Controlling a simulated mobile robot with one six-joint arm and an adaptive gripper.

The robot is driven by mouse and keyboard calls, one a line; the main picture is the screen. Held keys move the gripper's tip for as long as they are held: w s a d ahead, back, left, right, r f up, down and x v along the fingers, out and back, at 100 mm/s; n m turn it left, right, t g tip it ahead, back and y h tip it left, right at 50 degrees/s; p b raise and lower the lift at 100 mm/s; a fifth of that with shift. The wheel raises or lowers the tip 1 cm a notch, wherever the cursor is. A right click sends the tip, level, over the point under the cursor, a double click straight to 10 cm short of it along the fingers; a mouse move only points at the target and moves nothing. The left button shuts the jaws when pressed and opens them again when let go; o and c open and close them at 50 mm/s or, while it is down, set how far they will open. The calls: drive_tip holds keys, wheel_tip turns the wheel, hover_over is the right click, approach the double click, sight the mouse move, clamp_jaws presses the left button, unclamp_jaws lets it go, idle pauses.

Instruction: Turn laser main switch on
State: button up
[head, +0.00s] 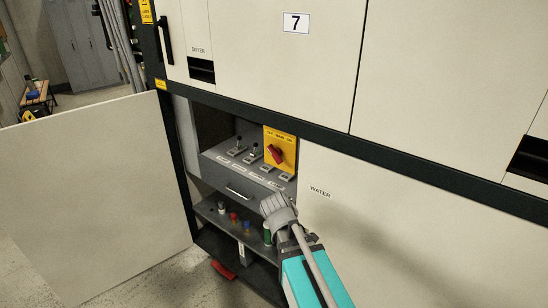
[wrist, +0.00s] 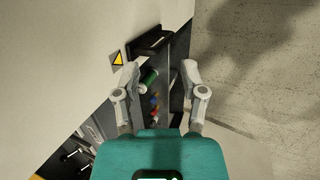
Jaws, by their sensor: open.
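The main switch is a red rotary handle (head: 277,155) on a yellow plate (head: 287,139), set in an open recess of the cabinet in the head view. Its handle looks tilted; I cannot read the plate's marks. My gripper (head: 272,203) is below the switch in the head view, apart from it, in front of the grey drawer unit. In the wrist view my gripper (wrist: 160,75) has its two fingers spread with nothing held between them. I cannot make out the switch in the wrist view.
A grey console with black levers (head: 238,143) stands left of the switch. Below are a drawer (head: 237,189) and a shelf with several coloured bottles (head: 233,217). An open cabinet door (head: 100,200) stands at left. A closed panel marked WATER (head: 390,220) is at right.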

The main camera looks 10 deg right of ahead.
drive_tip(key=w+a+r+n+t+h, duration=0.1)
drive_tip(key=w+r+n+t+h, duration=0.15)
drive_tip(key=w+n, duration=0.35)
drive_tip(key=n+t+h, duration=0.6)
drive_tip(key=n+t, duration=0.2)
drive_tip(key=n, duration=1.3)
approach(273, 157)
drive_tip(key=v, duration=0.3)
drive_tip(key=shift+s+a+f, duration=0.2)
drive_tip(key=shift+w+d+h, duration=0.1)
drive_tip(key=shift+h, duration=0.15)
drive_tip(key=shift+x, duration=6.8)
drive_tip(key=shift+w, duration=0.1)
clamp_jaws()
